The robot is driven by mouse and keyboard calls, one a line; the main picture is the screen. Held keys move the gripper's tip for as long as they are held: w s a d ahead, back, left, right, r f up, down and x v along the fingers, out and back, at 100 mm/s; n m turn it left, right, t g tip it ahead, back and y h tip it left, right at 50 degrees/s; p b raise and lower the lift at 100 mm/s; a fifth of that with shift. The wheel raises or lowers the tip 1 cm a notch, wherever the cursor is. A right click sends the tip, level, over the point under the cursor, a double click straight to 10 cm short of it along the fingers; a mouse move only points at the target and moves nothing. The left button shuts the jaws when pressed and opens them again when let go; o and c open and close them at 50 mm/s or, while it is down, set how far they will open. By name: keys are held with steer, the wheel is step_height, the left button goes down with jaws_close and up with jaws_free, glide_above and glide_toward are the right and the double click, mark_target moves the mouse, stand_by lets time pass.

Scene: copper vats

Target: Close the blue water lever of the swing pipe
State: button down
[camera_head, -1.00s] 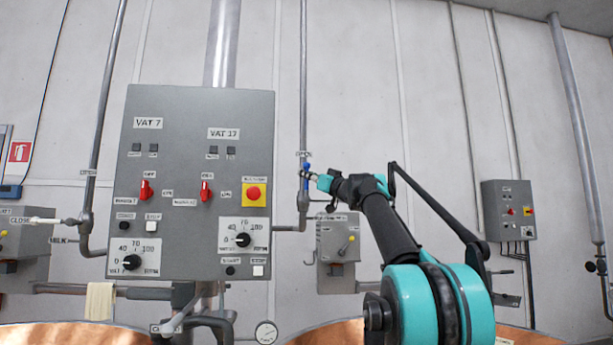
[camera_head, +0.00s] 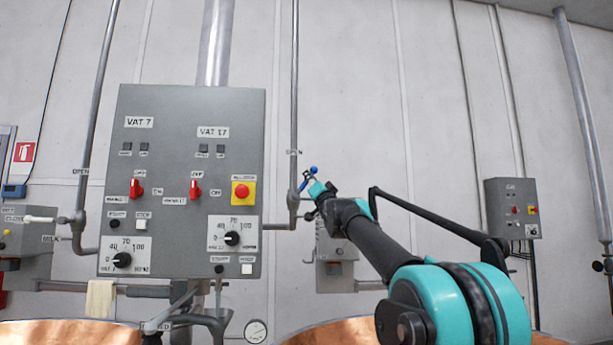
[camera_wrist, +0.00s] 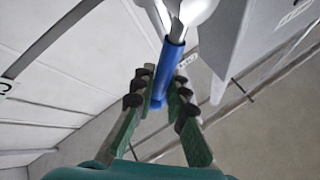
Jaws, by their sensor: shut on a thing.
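The blue water lever (camera_head: 314,169) sits on the vertical grey swing pipe (camera_head: 294,90), right of the large control panel. It tilts up and to the right, away from the pipe, below an OPEN label (camera_head: 294,152). My gripper (camera_head: 310,181) is at the lever, its fingers small and partly hidden in the head view. In the wrist view, the blue lever handle (camera_wrist: 171,58) runs down between the fingers of my gripper (camera_wrist: 164,88), which are shut on it. The handle joins a pale metal valve part (camera_wrist: 181,14) at the top.
A grey control panel (camera_head: 185,205) with red switches and dials stands left of the pipe. A smaller grey box (camera_head: 336,250) is behind my arm. Copper vat rims (camera_head: 60,333) lie along the bottom.

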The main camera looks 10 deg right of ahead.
steer(key=d+f+m+g+h, duration=0.1)
steer(key=d+f+m+h, duration=0.1)
steer(key=m+h, duration=0.7)
steer(key=d+f+m+g+h, duration=0.1)
steer(key=d+f+m+h, duration=0.1)
steer(key=f+m+h, duration=0.3)
steer(key=shift+f+m+g+h, duration=0.15)
steer(key=shift+m+g+h, duration=0.25)
steer(key=shift+m+h, duration=2.7)
steer(key=shift+m+y, duration=1.2)
steer(key=c, duration=1.5)
jaws_free()
steer(key=shift+c, duration=0.2)
steer(key=shift+o, duration=0.2)
steer(key=shift+s+a, duration=0.1)
steer(key=v, duration=1.2)
